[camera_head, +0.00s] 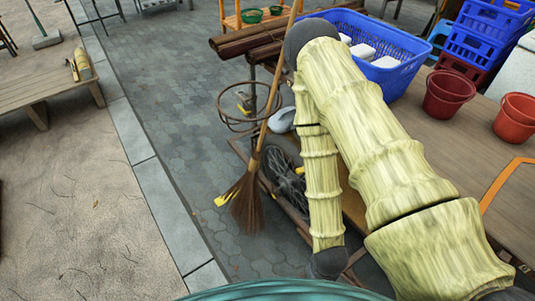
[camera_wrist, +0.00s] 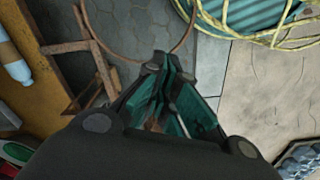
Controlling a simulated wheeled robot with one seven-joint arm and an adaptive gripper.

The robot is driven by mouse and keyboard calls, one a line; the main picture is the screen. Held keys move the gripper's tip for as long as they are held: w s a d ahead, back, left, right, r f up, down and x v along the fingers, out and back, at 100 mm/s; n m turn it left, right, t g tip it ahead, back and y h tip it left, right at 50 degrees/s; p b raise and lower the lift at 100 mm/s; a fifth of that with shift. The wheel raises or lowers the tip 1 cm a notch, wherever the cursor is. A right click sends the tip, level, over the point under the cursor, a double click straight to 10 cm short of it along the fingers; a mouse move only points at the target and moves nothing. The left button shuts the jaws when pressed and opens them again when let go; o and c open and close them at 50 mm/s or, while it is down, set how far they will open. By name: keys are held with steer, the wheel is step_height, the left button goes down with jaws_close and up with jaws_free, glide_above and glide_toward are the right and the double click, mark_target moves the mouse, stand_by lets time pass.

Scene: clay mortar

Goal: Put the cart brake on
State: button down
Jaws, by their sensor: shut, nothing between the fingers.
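In the head view a low wooden cart (camera_head: 357,209) with a dark spoked wheel (camera_head: 287,184) stands right of centre, partly behind my arm. I cannot make out its brake for certain. A small yellow piece (camera_head: 221,201) shows low beside the broom head; I cannot tell what it belongs to. A thin brown hoop (camera_wrist: 120,53) and a brown bar frame (camera_wrist: 93,55) are near the fingers, without clear contact.
A straw broom (camera_head: 247,201) leans upright just left of the wheel. A rusty hoop stand (camera_head: 240,122) is behind it. A table (camera_head: 459,134) with a blue basket (camera_head: 397,45) and red pots (camera_head: 447,95) is at right.

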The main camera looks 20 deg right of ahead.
steer(key=shift+w, duration=0.45)
steer(key=w+d+r+m+h+p, duration=0.15)
steer(key=w+d, duration=0.25)
steer(key=w, duration=0.6)
steer(key=w+d+r+m+h+p, duration=0.1)
steer(key=w+d+m, duration=0.2)
steer(key=w, duration=0.7)
steer(key=w+r+m, duration=0.1)
steer(key=w+r, duration=0.2)
steer(key=w, duration=0.3)
steer(key=w+d+r+m+t+p, duration=0.1)
steer(key=w+r+m, duration=0.1)
steer(key=w, duration=0.4)
steer(key=w+d+r+m+p, duration=0.1)
steer(key=w+r+m, duration=0.1)
steer(key=w+r, duration=0.3)
steer(key=shift+w+d+t, duration=0.15)
steer(key=shift+w+t, duration=0.25)
steer(key=shift+w, duration=0.55)
steer(key=shift+f, duration=0.2)
